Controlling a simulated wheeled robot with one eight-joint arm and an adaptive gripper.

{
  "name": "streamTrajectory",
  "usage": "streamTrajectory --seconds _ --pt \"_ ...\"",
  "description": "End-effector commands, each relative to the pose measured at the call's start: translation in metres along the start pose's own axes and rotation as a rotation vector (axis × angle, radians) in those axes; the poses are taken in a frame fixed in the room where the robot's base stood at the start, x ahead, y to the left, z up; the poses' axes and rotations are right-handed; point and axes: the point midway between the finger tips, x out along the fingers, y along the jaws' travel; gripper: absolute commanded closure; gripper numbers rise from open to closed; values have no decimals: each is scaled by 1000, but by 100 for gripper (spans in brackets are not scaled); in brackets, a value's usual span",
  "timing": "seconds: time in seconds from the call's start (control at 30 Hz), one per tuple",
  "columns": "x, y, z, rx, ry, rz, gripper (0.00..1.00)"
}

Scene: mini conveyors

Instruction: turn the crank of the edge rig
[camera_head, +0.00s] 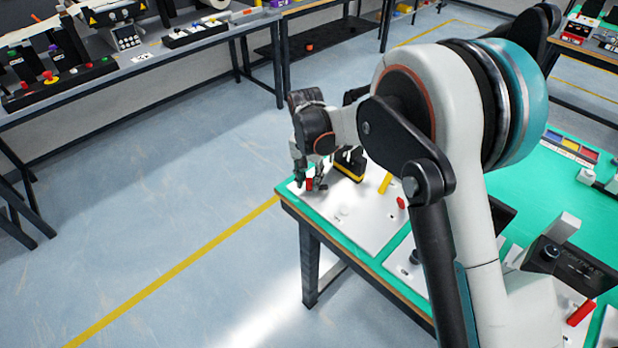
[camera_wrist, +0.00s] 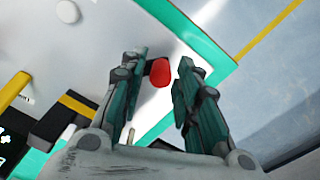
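The edge rig is a white plate (camera_head: 365,225) at the near left corner of the green-topped table. In the wrist view a red knob (camera_wrist: 160,72), which looks like the crank's handle, sits between my fingertips beside a short dark part. My gripper (camera_wrist: 162,82) is open around it, with the left finger close to the knob and a gap to the right finger. In the head view my gripper (camera_head: 315,182) points down over the plate's corner, and the red knob (camera_head: 309,184) shows beside the fingers. The crank's base is mostly hidden.
A black box with a yellow stripe (camera_head: 350,165), a yellow bar (camera_head: 385,183), a red knob-like part (camera_head: 401,203) and a round white knob (camera_head: 342,211) are on the same plate. Open floor lies left of the table edge. More rigs stand to the right.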

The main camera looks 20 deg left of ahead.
Motion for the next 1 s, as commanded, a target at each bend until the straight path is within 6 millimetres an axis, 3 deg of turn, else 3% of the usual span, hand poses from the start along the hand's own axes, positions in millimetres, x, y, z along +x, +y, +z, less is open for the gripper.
streamTrajectory --seconds 0.33,0.47,1.0 --pt "-1 0 0 -1 0 -1 61" --pt "-10 0 0 -1 0 -1 61" --pt "-106 0 0 -1 0 0 61"
